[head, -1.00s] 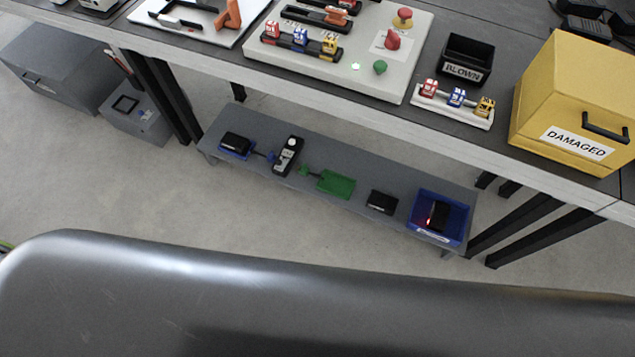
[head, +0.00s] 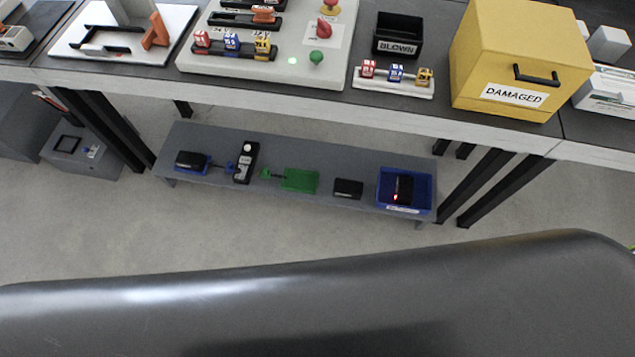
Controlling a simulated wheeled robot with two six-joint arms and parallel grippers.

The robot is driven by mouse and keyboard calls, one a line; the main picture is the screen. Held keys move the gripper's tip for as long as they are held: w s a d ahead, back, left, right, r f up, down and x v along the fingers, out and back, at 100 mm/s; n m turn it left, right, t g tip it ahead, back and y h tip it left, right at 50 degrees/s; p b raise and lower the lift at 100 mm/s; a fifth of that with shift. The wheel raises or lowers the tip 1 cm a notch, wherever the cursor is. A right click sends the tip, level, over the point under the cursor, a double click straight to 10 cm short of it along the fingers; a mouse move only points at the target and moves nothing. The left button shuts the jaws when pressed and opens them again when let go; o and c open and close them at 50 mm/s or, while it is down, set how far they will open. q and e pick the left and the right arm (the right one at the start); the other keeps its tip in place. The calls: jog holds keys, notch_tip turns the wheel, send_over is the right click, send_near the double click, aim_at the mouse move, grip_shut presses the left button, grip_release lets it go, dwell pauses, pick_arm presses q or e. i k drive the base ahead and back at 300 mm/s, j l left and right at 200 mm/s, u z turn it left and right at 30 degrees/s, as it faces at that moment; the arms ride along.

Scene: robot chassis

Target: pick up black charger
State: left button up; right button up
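Several black items sit on the low grey shelf (head: 245,190) under the workbench; I cannot tell for certain which is the black charger. A small black box (head: 348,188) lies directly on the shelf, right of a green tray (head: 300,179). A black block with a red light (head: 403,188) stands in a blue bin (head: 385,201) at the shelf's right end. Another black block (head: 190,159) rests on a blue holder (head: 182,171) at the left end. Neither of my grippers shows in the head view.
A black and white handheld device (head: 246,162) lies on the shelf. The bench above carries a white panel (head: 335,72), a black BLOWN bin (head: 398,34) and a yellow DAMAGED box (head: 515,60). Dark table legs (head: 510,187) stand right of the shelf. Bare floor (head: 100,232) lies before the shelf.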

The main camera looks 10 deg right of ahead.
aim_at(344, 188)
jog(key=i+j+z, duration=0.2)
jog(key=i+j, duration=0.2)
jog(key=j, duration=0.2)
jog(key=i+j+z, duration=0.1)
jog(key=j, duration=0.2)
jog(key=i+j+z, duration=0.1)
jog(key=i+j, duration=0.15)
jog(key=i+j+z, duration=0.1)
jog(key=j, duration=0.35)
